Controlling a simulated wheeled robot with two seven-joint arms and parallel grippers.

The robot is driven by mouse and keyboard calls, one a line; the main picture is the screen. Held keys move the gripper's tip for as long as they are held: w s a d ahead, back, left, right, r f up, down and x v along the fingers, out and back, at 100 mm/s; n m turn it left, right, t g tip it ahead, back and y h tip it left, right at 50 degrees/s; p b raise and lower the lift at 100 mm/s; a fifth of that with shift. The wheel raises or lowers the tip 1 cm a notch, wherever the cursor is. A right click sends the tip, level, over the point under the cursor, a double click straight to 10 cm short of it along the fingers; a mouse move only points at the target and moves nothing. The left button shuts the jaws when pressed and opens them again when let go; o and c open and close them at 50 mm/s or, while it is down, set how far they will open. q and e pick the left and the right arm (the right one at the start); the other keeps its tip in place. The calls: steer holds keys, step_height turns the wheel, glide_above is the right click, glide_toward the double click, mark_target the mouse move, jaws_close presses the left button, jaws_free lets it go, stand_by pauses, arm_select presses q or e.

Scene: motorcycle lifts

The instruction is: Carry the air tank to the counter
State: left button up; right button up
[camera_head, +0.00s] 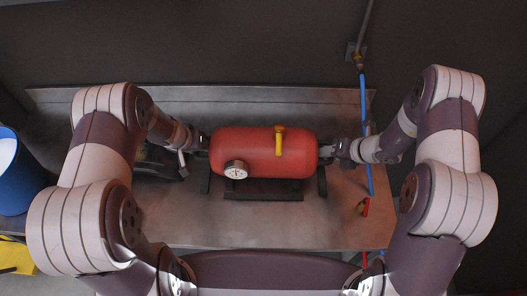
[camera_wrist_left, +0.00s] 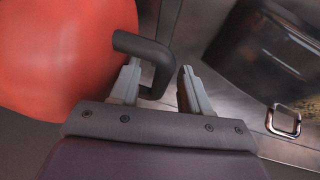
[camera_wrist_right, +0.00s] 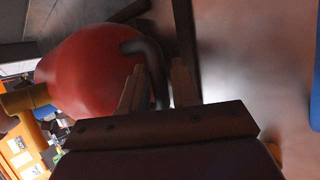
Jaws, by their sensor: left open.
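The red air tank (camera_head: 262,140) lies level across the metal counter (camera_head: 200,225), with dark supports under it. A gauge (camera_head: 236,170) and a yellow valve (camera_head: 279,142) are on it. My left gripper (camera_head: 203,140) is at its left end. In the left wrist view my left gripper (camera_wrist_left: 158,85) is open, with the tank's dark bent handle (camera_wrist_left: 150,50) between its fingers. My right gripper (camera_head: 335,150) is at the other end. In the right wrist view a dark handle (camera_wrist_right: 152,60) lies between its fingers; whether they press on it is unclear.
A blue hose (camera_head: 365,120) hangs from a wall pipe right of the tank. A red-handled fitting (camera_head: 363,206) is near the counter's right edge. A dark box (camera_wrist_left: 265,50) stands left of the tank. A blue barrel (camera_head: 15,175) is far left. The counter's front is clear.

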arm_select(q)
steer(key=c, duration=0.4)
arm_select(e)
steer(key=c, duration=0.4)
arm_select(q)
jaws_close()
arm_select(e)
jaws_close()
arm_select(q)
steer(key=shift+w+r, duration=0.1)
steer(key=shift+r, duration=0.05)
arm_select(e)
steer(key=shift+r, duration=0.15)
